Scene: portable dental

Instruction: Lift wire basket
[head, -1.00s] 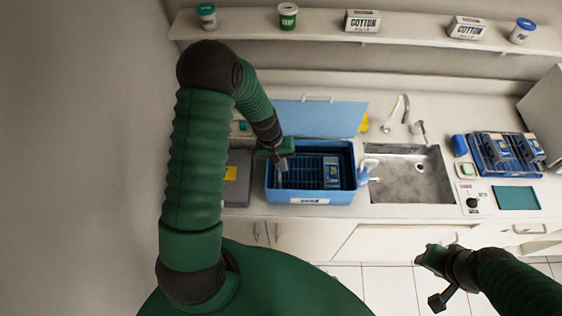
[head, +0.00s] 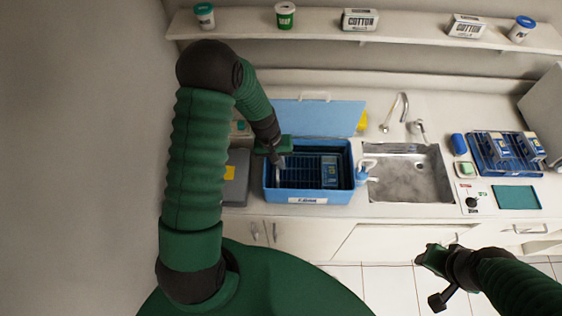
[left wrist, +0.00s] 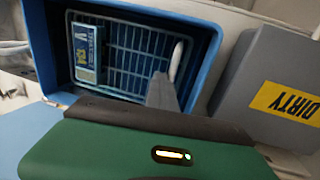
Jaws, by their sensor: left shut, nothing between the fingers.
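The wire basket (head: 297,172) sits inside an open blue tub (head: 308,195). A small blue box (head: 330,172) is at the basket's right side. The left wrist view shows the basket's grid (left wrist: 138,52), the box (left wrist: 86,52) and a pale upright handle (left wrist: 176,60) at one end. My left gripper (head: 279,162) reaches down into the tub's left end, by the basket's end. Its fingers (left wrist: 162,90) are shut and empty, close to the handle; I cannot tell if they touch it. My right gripper (head: 428,262) hangs in front of the counter; its jaw state is unclear.
The tub's blue lid (head: 315,118) stands open behind it. A grey box marked DIRTY (left wrist: 275,85) is beside the tub. A sink (head: 405,175) lies to the right, then a blue rack (head: 500,155) with boxes. A shelf (head: 380,38) runs above.

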